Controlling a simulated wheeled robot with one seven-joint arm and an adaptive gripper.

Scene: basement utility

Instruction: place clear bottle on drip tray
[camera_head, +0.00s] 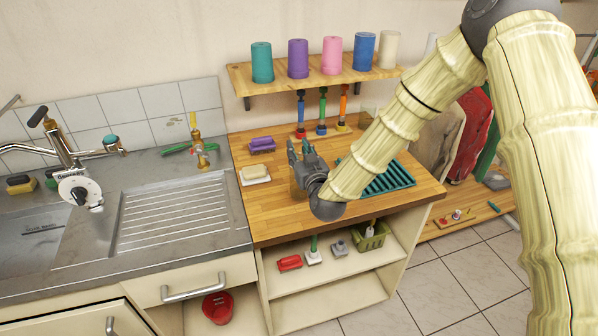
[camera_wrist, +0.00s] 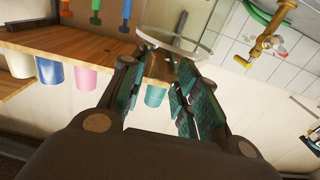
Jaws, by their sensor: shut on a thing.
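My gripper (camera_head: 301,153) is above the wooden counter, left of the teal ribbed drip tray (camera_head: 390,181). In the wrist view my gripper (camera_wrist: 163,62) has its teal-padded fingers closed around the clear bottle (camera_wrist: 190,28), whose see-through body and rounded rim show between and beyond the fingertips. In the head view the bottle (camera_head: 296,187) is only a faint see-through shape beside the gripper, mostly hidden; whether it touches the counter I cannot tell. The tray lies flat on the counter, partly covered by my arm.
A white and a yellowish block (camera_head: 255,174) and a purple holder (camera_head: 262,145) stand on the counter's left. A wall shelf (camera_head: 320,80) with several coloured cups is above, with brushes hanging under it. A metal sink and drainer (camera_head: 175,215) are at left. Bare counter lies in front.

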